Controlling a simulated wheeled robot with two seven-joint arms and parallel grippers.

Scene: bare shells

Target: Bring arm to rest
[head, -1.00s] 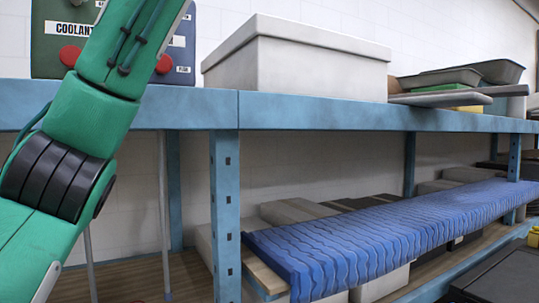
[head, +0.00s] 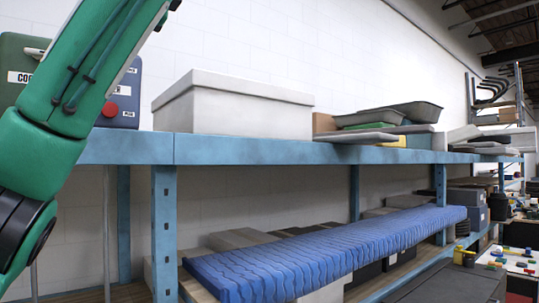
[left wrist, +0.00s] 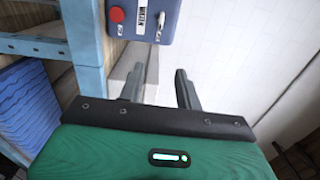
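My left arm, green with black joints, rises along the left edge of the head view; its gripper is out of that frame. In the left wrist view my left gripper (left wrist: 160,88) shows two grey fingers standing apart with nothing between them. Beyond the fingers is a pale wall, with a blue control box (left wrist: 155,18) with a red button at the top. My right gripper is in neither view.
A blue shelf rack (head: 260,152) runs along the wall. A white lidded box (head: 235,105) and grey trays (head: 400,112) stand on top. A blue ridged mat (head: 330,255) lies on the lower shelf. A dark cart or bench top (head: 460,283) is at the lower right.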

